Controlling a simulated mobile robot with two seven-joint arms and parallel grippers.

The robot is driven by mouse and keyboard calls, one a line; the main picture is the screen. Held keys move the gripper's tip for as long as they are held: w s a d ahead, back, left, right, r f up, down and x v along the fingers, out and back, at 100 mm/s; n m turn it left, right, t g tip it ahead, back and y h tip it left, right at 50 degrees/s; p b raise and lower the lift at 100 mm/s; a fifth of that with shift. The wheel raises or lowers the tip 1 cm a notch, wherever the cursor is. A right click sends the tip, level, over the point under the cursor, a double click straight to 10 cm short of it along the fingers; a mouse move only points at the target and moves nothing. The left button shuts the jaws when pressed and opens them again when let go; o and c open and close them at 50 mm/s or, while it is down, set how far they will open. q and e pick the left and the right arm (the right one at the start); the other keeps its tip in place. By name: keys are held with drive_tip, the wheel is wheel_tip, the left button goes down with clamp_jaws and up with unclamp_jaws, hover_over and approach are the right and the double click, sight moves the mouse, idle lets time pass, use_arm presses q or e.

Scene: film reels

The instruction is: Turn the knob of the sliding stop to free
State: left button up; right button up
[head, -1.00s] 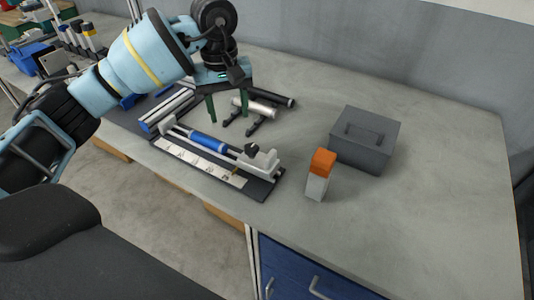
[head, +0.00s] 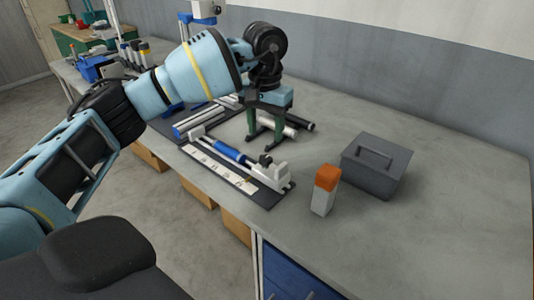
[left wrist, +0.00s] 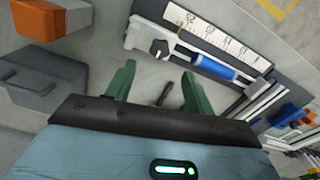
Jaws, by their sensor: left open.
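The sliding stop is a white block (head: 272,174) at the right end of a rail with a blue cylinder (head: 229,151), on a dark base (head: 262,197) with a pale printed strip. A small black knob (head: 265,159) sits on top of the block; it also shows in the left wrist view (left wrist: 160,48). I cannot read its setting. My left gripper (head: 265,143) is open and empty, its green fingers pointing down, above and behind the knob. In the left wrist view the knob lies just beyond the gap between the fingertips (left wrist: 158,72), apart from them. My right gripper is not seen.
An orange-and-grey bottle-like block (head: 325,190) stands right of the base. A grey box with a handle (head: 376,166) is behind it. Silver and black rods (head: 298,122) lie behind the gripper. The right side of the grey bench (head: 460,220) is clear.

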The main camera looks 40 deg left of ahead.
sight(266, 158)
use_arm(q)
drive_tip(key=shift+f, duration=3.75)
drive_tip(key=c, duration=1)
